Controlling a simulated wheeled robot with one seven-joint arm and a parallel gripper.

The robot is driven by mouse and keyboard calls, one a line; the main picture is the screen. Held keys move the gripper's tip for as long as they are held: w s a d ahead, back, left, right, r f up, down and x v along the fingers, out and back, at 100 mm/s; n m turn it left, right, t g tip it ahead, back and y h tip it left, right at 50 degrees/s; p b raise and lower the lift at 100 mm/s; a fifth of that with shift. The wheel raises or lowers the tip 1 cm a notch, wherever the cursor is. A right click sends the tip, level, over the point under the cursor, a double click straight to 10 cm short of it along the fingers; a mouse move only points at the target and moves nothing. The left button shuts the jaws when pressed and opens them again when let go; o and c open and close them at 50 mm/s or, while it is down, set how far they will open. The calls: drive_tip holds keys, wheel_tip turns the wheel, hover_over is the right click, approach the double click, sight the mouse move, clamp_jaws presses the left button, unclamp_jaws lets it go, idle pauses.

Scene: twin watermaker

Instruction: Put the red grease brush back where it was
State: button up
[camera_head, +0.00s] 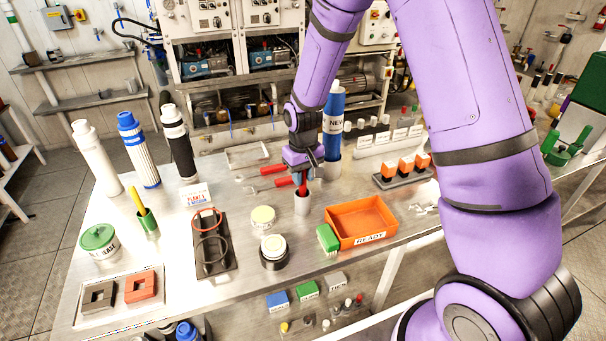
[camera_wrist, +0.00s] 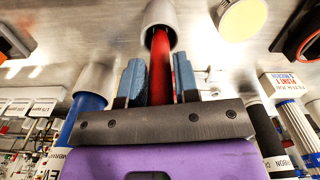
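The red grease brush (camera_wrist: 160,65) shows as a red handle with its far end inside a pale grey cup (camera_head: 302,203). The cup's mouth (camera_wrist: 160,14) also shows at the top of the wrist view. My gripper (camera_head: 302,172) is above the cup, pointing down, with its two blue-grey fingers (camera_wrist: 160,85) on either side of the handle. They look closed on it, with little or no gap. The brush's lower end is hidden in the cup, so I cannot tell whether it touches the bottom.
A blue NEW cylinder (camera_head: 333,112) stands close behind my gripper. Red-handled tools (camera_head: 270,170) lie to its left. A green cup (camera_head: 149,226) with a yellow handle stands at left.

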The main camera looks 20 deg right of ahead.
drive_tip(key=shift+o, duration=1.3)
wheel_tip(320, 180, up, 13)
drive_tip(key=shift+f, duration=0.2)
drive_tip(key=s+d+r+m+t, duration=0.1)
drive_tip(key=s+d+r+t, duration=0.25)
drive_tip(key=s+r, duration=1.05)
drive_tip(key=s+d+r+t, duration=0.1)
drive_tip(key=s+r, duration=0.1)
drive_tip(key=s, duration=0.5)
drive_tip(key=s+d+r, duration=0.2)
drive_tip(key=s+r, duration=0.1)
drive_tip(key=s, duration=0.5)
drive_tip(key=shift+d+m+t, duration=0.2)
drive_tip(key=shift+m+t, duration=0.15)
drive_tip(key=shift+m, duration=0.05)
